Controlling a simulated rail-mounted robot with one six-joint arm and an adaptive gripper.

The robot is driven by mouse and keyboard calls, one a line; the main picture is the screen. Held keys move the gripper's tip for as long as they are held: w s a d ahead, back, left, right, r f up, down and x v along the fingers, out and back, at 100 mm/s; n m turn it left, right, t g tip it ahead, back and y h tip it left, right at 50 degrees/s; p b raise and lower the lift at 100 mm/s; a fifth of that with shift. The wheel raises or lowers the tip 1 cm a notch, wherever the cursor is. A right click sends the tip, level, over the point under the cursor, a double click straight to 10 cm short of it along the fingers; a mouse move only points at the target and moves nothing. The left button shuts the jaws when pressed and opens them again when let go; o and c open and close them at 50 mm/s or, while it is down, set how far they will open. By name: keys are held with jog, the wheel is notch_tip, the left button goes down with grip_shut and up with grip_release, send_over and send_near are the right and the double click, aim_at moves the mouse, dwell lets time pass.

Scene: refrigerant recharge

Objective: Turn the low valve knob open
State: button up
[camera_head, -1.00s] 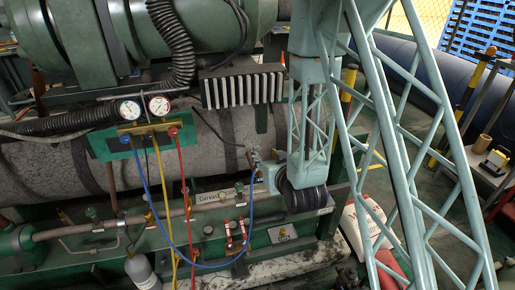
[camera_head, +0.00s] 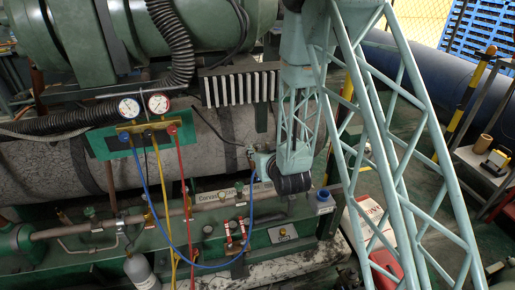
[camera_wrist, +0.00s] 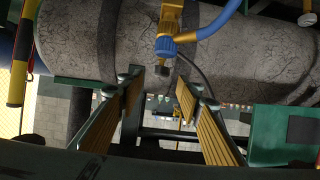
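The gauge manifold (camera_head: 147,138) hangs on a green plate in front of the large grey pipe, with two round dials above it. Its blue knob (camera_head: 124,137) is at the left end and its red knob (camera_head: 172,130) at the right. A blue hose (camera_head: 165,215) loops down from it and up towards my arm's end. In the wrist view, a brass fitting (camera_wrist: 170,17) with a blue collar (camera_wrist: 166,46) and blue hose is beyond my fingertips. My gripper (camera_wrist: 158,88) is open with nothing between its yellow-ridged fingers. The head view mostly hides my gripper behind my wrist.
A blue-capped container (camera_head: 325,202) stands right of my wrist on the green frame. Yellow and red hoses (camera_head: 183,200) hang from the manifold. A grey bottle (camera_head: 140,270) is at the bottom left. The large grey pipe (camera_wrist: 100,40) runs behind the fitting.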

aim_at(257, 145)
jog(key=shift+b+x, duration=0.35)
jog(key=shift+x, duration=2.1)
jog(key=shift+c, duration=0.7)
jog(key=c, duration=0.7)
